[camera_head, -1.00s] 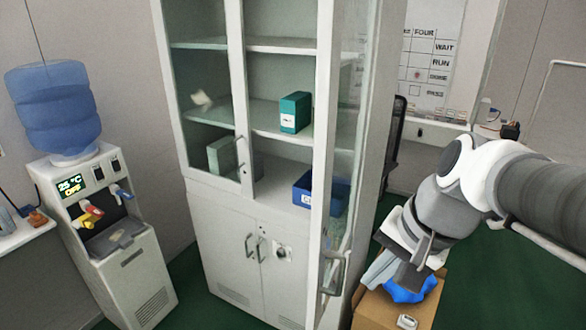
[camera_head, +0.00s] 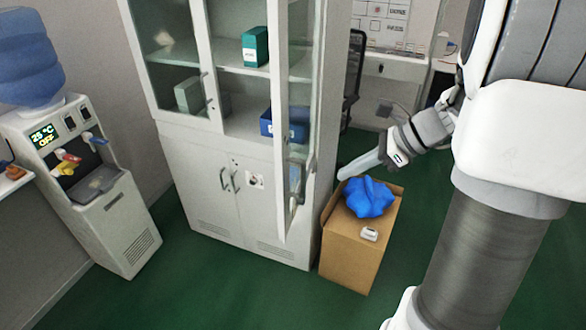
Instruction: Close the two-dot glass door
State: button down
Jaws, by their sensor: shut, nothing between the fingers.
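The white cabinet (camera_head: 194,160) has glass doors above and solid doors below. Its left glass door (camera_head: 206,65) is shut. Its right glass door (camera_head: 281,150) stands open, swung out towards me, with its handle (camera_head: 296,184) low on it. I cannot make out dots on either glass door. My gripper (camera_head: 343,175) is shut and empty. It points left, to the right of the open door and apart from it in the picture, above the cardboard box's back edge.
A cardboard box (camera_head: 345,258) with a blue crumpled thing (camera_head: 368,197) and a small white item (camera_head: 370,234) stands right of the cabinet. A teal binder (camera_head: 256,46) and a blue bin (camera_head: 266,124) are on shelves. A water dispenser (camera_head: 90,195) stands left. Green floor in front is clear.

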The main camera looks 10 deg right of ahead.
aim_at(303, 186)
jog(key=x, duration=0.4)
jog(key=r+x, duration=0.1)
jog(key=x, duration=0.3)
jog(key=a+x, duration=0.1)
jog(key=x, duration=0.3)
jog(key=shift+w+a+r, duration=0.1)
jog(key=shift+w+r, duration=0.1)
jog(key=shift+w, duration=0.15)
jog(key=shift+w+a, duration=0.35)
jog(key=shift+a, duration=0.2)
